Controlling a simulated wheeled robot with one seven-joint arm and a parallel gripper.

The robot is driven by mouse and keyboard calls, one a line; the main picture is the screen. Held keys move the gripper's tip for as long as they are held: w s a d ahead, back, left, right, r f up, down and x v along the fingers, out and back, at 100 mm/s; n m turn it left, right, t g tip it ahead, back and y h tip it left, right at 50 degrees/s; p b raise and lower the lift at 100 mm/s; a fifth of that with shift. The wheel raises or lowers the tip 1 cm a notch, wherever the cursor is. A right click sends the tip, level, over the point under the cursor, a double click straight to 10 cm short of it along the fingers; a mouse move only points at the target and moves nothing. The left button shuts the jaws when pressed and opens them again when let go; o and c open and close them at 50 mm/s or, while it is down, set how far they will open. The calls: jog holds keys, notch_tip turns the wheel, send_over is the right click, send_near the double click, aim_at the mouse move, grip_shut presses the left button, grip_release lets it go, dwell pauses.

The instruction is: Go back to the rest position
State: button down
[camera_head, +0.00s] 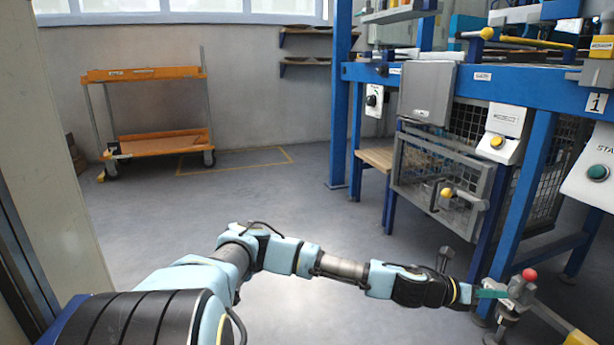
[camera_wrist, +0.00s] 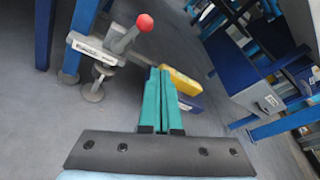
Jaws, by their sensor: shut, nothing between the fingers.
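My gripper (camera_head: 490,294) is at the end of my arm, stretched out to the right in the head view, close to a red-knobbed lever (camera_head: 529,275) on a grey mount. In the wrist view my gripper (camera_wrist: 161,72) shows as two green fingers lying together with nothing between them. The red knob (camera_wrist: 144,22) and its mount are just beyond and to the left of the fingertips there. I cannot tell for certain whether the fingers touch the lever.
The blue-framed machine (camera_head: 529,175) with a mesh cage (camera_head: 433,185) stands at the right. An orange cart (camera_head: 155,144) is by the back wall. A yellow part (camera_wrist: 182,82) lies just right of my fingers. The middle floor (camera_head: 290,195) is clear.

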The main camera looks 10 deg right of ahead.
jog(key=a+m+g+y+p, duration=0.35)
jog(key=a+m+y, duration=0.55)
jog(key=a+m, duration=1.1)
jog(key=w+a+r+m+t+y+p, duration=0.1)
jog(key=w+a+r+t+y, duration=0.1)
jog(key=a+r, duration=0.6)
jog(key=w+a+r+m+t+y+p, duration=0.15)
jog(key=a+r, duration=0.25)
jog(key=a, duration=0.8)
jog(key=w+a+r+m+t+y+p, duration=0.1)
jog(key=w+a+r+m+y, duration=0.1)
jog(key=a+r, duration=0.55)
jog(key=s+a+r+p, duration=0.3)
jog(key=a+r, duration=0.4)
jog(key=a, duration=0.1)
notch_tip(320, 180, up, 36)
jog(key=p, duration=3.6)
jog(key=shift+w+m+t+y, duration=0.35)
jog(key=shift+m+t, duration=0.05)
jog(key=shift+m, duration=0.05)
